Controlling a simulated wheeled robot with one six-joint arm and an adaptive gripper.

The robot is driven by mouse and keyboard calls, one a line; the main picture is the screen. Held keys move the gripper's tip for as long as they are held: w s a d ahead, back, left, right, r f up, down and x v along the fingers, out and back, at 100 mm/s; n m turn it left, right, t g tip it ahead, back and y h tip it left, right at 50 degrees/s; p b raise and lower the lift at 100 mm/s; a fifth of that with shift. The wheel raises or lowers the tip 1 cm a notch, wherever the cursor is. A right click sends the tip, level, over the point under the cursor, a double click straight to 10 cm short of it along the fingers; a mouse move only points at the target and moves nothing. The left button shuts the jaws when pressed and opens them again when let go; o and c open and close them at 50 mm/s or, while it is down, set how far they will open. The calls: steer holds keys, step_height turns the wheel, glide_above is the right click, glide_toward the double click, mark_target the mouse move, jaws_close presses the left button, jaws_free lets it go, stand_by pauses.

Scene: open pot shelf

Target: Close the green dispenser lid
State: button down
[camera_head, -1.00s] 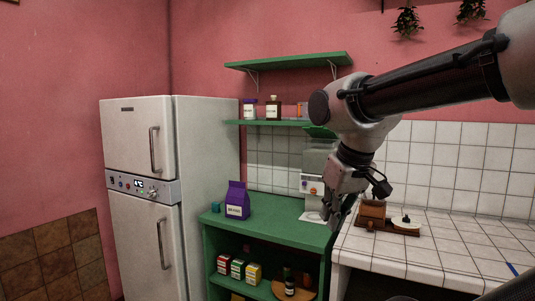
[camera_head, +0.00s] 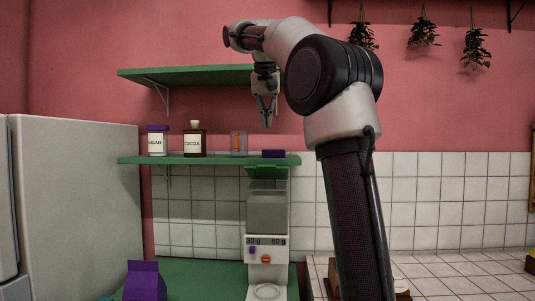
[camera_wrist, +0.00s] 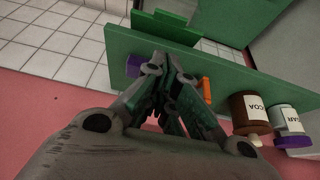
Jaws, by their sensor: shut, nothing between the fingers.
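The dispenser (camera_head: 267,218) stands on the green counter against the tiled wall, with a clear upper container and a white front. Its green lid (camera_head: 267,172) is at the top, just below the lower shelf's front edge, and looks raised and tilted up. In the wrist view, a green panel that looks like the lid (camera_wrist: 162,28) shows beyond the shelf edge. My gripper (camera_head: 266,124) is shut and empty, pointing down above the lower shelf and higher than the lid. Its fingers also show in the wrist view (camera_wrist: 172,70), in front of the shelf.
An upper shelf (camera_head: 190,75) is close to my gripper. A purple bag (camera_head: 145,280) stands on the counter.

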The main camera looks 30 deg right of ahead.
steer(key=x, duration=0.7)
steer(key=shift+f, duration=0.25)
steer(key=f, duration=0.3)
steer(key=shift+s+a+f, duration=0.15)
steer(key=shift+s+a, duration=0.15)
steer(key=shift+s, duration=0.05)
steer(key=shift+s+f, duration=0.1)
steer(key=shift+f, duration=0.3)
steer(key=shift+s+a+f+t+h, duration=0.3)
steer(key=shift+s+f+t, duration=0.1)
steer(key=shift+f, duration=0.85)
steer(key=shift+s+a+f+t+h, duration=0.25)
steer(key=shift+s+f+t, duration=0.15)
steer(key=shift+f, duration=0.85)
steer(key=shift+s+a+f+t+h, duration=0.3)
steer(key=shift+s+f+t, duration=0.1)
steer(key=shift+f, duration=0.9)
steer(key=w+r+v, duration=0.1)
steer(key=v, duration=1.2)
steer(key=shift+d, duration=0.35)
